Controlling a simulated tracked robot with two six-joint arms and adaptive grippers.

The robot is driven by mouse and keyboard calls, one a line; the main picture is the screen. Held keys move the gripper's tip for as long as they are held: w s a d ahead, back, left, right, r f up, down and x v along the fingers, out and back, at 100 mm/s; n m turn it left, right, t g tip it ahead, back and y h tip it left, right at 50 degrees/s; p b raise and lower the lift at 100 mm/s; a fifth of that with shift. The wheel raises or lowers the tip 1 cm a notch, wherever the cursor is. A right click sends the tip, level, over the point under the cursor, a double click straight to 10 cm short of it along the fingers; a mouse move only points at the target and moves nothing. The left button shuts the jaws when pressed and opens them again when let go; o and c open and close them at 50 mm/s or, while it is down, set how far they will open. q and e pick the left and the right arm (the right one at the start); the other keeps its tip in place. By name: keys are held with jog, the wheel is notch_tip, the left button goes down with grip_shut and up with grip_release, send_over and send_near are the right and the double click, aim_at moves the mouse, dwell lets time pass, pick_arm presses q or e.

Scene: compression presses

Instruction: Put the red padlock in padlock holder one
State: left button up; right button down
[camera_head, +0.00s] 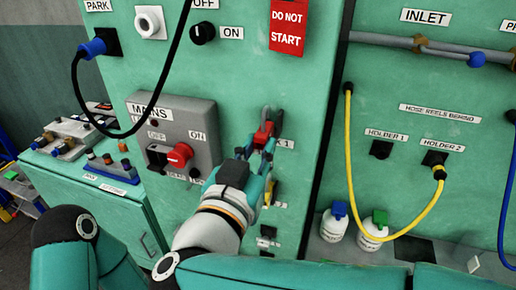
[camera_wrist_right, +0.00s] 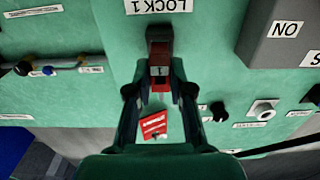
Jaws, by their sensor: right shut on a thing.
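The red padlock (camera_head: 263,134) is in front of the green panel, at the LOCK 1 label. It also shows in the right wrist view (camera_wrist_right: 159,79), between the fingers, with a black and dark red part (camera_wrist_right: 159,42) beyond it. My right gripper (camera_head: 262,148) is shut on the padlock; its fingers also show in the right wrist view (camera_wrist_right: 159,92). A black fitting (camera_head: 277,118) is just beside the padlock. I cannot tell whether the padlock touches it. My left gripper is out of view.
The grey MAINS box (camera_head: 203,130) with a red knob (camera_head: 180,155) stands out left of my gripper. The DO NOT START sign (camera_head: 288,25) hangs above. A yellow hose (camera_head: 349,160) and two white bottles (camera_head: 334,224) are at right.

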aim_at(264, 138)
jog(key=shift+p+x, duration=0.5)
jog(key=shift+x, duration=1.3)
jog(key=c, duration=1)
grip_release()
jog(key=shift+o, duration=0.2)
jog(key=shift+s, duration=0.1)
jog(key=v, duration=1.2)
